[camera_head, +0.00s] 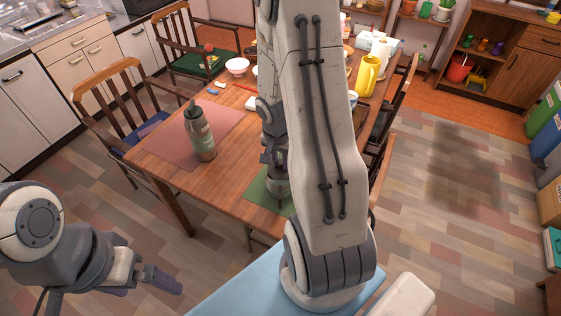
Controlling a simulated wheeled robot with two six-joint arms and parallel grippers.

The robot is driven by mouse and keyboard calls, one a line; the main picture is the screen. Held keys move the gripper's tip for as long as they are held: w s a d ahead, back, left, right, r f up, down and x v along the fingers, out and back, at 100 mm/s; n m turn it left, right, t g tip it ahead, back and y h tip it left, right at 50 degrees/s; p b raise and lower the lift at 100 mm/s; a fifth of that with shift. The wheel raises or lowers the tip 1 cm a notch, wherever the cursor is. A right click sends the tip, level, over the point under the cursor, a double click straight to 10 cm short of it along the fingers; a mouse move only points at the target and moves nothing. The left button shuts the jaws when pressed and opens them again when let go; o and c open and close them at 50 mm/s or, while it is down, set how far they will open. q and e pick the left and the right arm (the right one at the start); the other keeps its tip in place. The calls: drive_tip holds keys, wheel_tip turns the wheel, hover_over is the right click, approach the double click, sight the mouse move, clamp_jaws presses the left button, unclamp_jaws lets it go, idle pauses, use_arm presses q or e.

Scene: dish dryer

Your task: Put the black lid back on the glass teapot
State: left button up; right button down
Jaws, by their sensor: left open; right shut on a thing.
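A glass teapot (278,188) appears to stand on the green placemat (258,191) at the table's near edge; my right arm covers much of it. My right gripper (272,160) is just above the teapot, pointing down, shut on a small dark thing that looks like the black lid. The lid is too small and too hidden to make out clearly, and I cannot tell whether it touches the teapot's rim. My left gripper (150,283) is open and empty at the lower left, off the table and away from the teapot.
A grey-green bottle (199,132) stands on a reddish placemat (221,121) to the left. A white bowl (237,66) and a yellow jug (367,76) are farther back. Wooden chairs (118,110) surround the table. The floor at right is clear.

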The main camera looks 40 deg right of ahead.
drive_tip(key=shift+f+b, duration=0.2)
drive_tip(key=shift+b, duration=0.3)
idle(1.0)
idle(0.3)
drive_tip(key=shift+c, duration=0.6)
unclamp_jaws()
drive_tip(key=shift+r, duration=0.1)
drive_tip(key=shift+r+p, duration=2.85)
drive_tip(key=shift+r, duration=0.6)
clamp_jaws()
